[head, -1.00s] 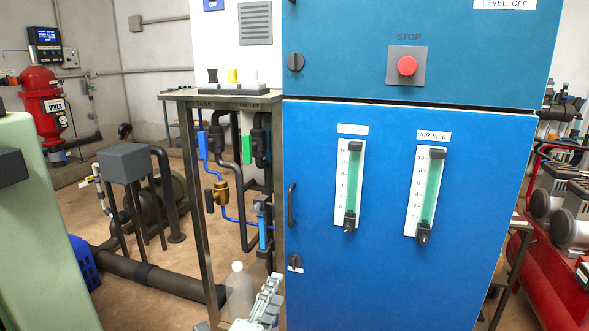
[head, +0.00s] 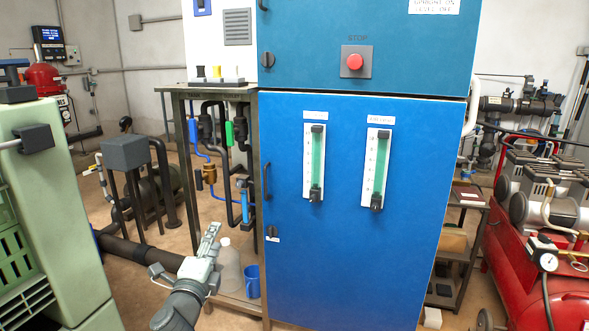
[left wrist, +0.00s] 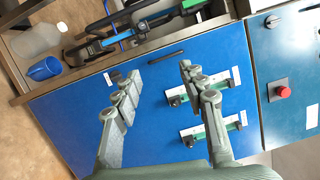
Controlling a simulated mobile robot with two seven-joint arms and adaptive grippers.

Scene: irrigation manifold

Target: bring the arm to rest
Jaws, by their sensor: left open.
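My left gripper (head: 210,243) shows low in the head view, in front of the blue cabinet's left edge and the frame beside it. In the left wrist view its two fingers (left wrist: 158,108) are spread apart with nothing between them. Behind them in that view is the blue cabinet door (left wrist: 75,118) with its two flow gauges (left wrist: 222,128). The gripper appears apart from the door. My right gripper is not in view.
The blue cabinet (head: 340,240) has a red stop button (head: 354,62). A translucent jug (head: 229,268) and a blue cup (head: 252,281) stand low beside the gripper. A pale green machine (head: 50,190) is at left, a red compressor (head: 545,285) at right.

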